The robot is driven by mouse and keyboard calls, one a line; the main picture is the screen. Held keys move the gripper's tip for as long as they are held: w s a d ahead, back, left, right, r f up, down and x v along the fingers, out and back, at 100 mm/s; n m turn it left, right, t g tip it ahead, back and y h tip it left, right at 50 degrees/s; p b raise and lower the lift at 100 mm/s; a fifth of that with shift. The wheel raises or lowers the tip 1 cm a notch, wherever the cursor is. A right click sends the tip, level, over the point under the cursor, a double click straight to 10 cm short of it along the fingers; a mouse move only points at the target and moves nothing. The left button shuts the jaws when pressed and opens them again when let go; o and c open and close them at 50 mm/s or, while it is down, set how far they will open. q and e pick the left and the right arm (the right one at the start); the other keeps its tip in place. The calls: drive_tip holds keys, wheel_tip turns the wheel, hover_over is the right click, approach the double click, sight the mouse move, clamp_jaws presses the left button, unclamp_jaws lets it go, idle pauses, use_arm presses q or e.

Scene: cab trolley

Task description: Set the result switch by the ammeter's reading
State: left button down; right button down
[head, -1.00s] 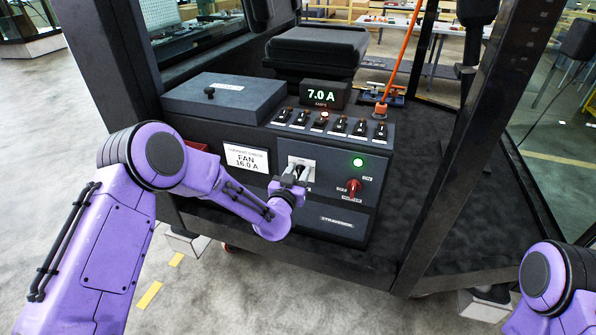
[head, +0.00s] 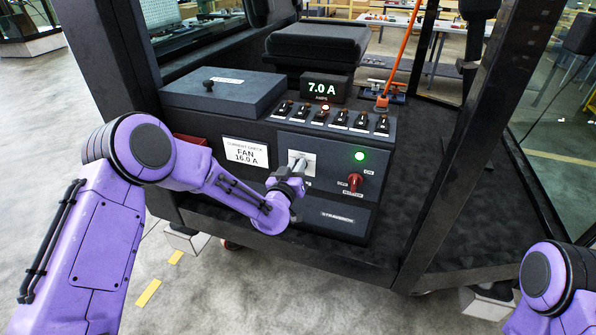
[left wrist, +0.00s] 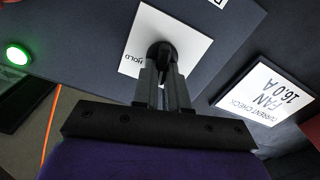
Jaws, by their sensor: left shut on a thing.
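The ammeter (head: 325,88) reads 7.0 A in green digits. The card (head: 246,153) beside the panel reads CURRENT CHECK, FAN, 16.0 A; it also shows upside down in the left wrist view (left wrist: 264,96). The red-handled switch (head: 354,182) sits on the panel's right, with small labels around it. My left gripper (head: 297,166) is shut on a dark knob (left wrist: 161,50) on a white plate marked HOLD (left wrist: 194,47). The fingers partly hide the knob. My right gripper is outside the view; only part of my right arm shows.
A green lamp (head: 359,156) is lit above the red switch. Several toggle switches (head: 341,117) line the panel's top edge. A grey lidded box (head: 222,91) stands left of them. A black cab post (head: 445,170) rises at the right.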

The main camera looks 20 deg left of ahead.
use_arm(q)
drive_tip(key=shift+a+f+n+b, duration=0.15)
drive_tip(key=shift+n+b, duration=0.8)
drive_tip(key=shift+n, duration=0.5)
drive_tip(key=shift+a+f+n+b, duration=0.1)
drive_tip(key=shift+n+b, duration=0.9)
drive_tip(key=shift+n, duration=0.5)
drive_tip(key=shift+a+f+n+b, duration=0.15)
drive_tip(key=shift+n+b, duration=0.8)
drive_tip(key=shift+n, duration=0.5)
drive_tip(key=c, duration=1.2)
unclamp_jaws()
drive_tip(key=shift+r, duration=0.1)
drive_tip(key=shift+o, duration=0.2)
drive_tip(key=s+b, duration=0.2)
drive_tip(key=s, duration=0.8)
drive_tip(key=shift+s+a+b, duration=0.15)
drive_tip(key=shift+s+b, duration=0.1)
drive_tip(key=shift+b, duration=0.15)
